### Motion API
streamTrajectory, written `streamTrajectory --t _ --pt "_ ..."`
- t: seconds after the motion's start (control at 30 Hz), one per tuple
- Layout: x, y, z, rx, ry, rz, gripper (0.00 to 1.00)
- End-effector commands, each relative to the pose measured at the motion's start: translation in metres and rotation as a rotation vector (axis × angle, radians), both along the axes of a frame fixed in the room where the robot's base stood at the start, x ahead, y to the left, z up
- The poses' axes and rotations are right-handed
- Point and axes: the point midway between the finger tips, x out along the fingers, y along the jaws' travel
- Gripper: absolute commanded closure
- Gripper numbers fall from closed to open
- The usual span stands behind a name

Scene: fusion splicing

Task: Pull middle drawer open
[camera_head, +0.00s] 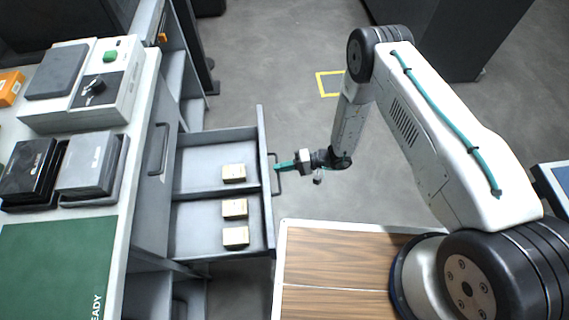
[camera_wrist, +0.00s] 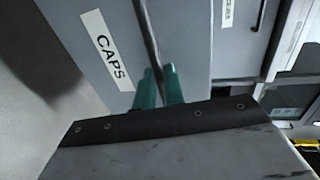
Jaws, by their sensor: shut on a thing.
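The open drawer (camera_head: 222,190) is a grey tray pulled well out of the cabinet under the workbench. It has a divider, and small tan boxes (camera_head: 235,209) lie inside. Its dark bar handle (camera_head: 278,184) is on the outer face. My gripper (camera_head: 279,166) has teal fingers shut on this handle, reaching in from the right. In the wrist view, the teal fingers (camera_wrist: 159,88) are on either side of the thin dark handle (camera_wrist: 150,35), against a grey drawer front (camera_wrist: 78,42) with a white "CAPS" label (camera_wrist: 107,50).
An upper drawer with its own handle (camera_head: 157,149) is closed, left of the open one. The bench carries a white device (camera_head: 102,82), black and grey boxes and a green mat (camera_head: 50,265). A wood-topped surface (camera_head: 335,270) lies close below the drawer. Floor beyond my gripper is clear.

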Motion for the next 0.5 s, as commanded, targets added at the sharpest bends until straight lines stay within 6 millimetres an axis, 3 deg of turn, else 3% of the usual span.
streamTrajectory --t 0.47,0.5 --pt "-0.0020 0.0007 -0.0002 0.000 0.000 0.012 1.00" --pt "-0.0019 0.0006 -0.0002 -0.001 0.000 0.012 0.87"
